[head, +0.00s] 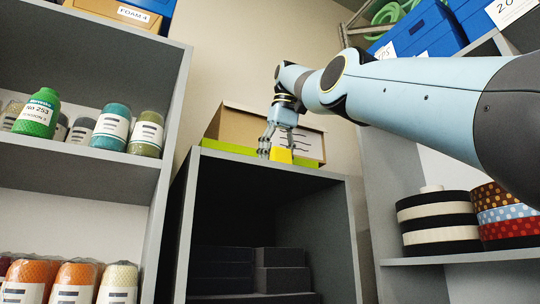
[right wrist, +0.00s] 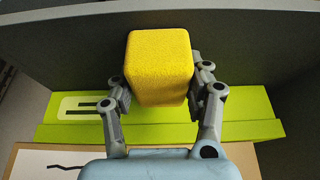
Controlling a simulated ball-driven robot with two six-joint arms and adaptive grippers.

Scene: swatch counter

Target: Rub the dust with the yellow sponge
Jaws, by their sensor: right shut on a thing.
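The yellow sponge (right wrist: 160,62) is a block held between the two fingers of my right gripper (right wrist: 162,88), which is shut on it. In the head view the yellow sponge (head: 283,156) shows low beside the fingers of my right gripper (head: 270,146), at the top of the grey cabinet (head: 265,166). I cannot tell whether the sponge touches the top surface. No dust can be made out in either view. My left gripper is not in view.
A cardboard box (head: 240,124) and a flat green box (head: 225,147) lie on the cabinet top, close to the gripper. Shelves with thread spools (head: 110,127) stand at left. Ribbon rolls (head: 438,222) and blue bins (head: 415,32) are at right.

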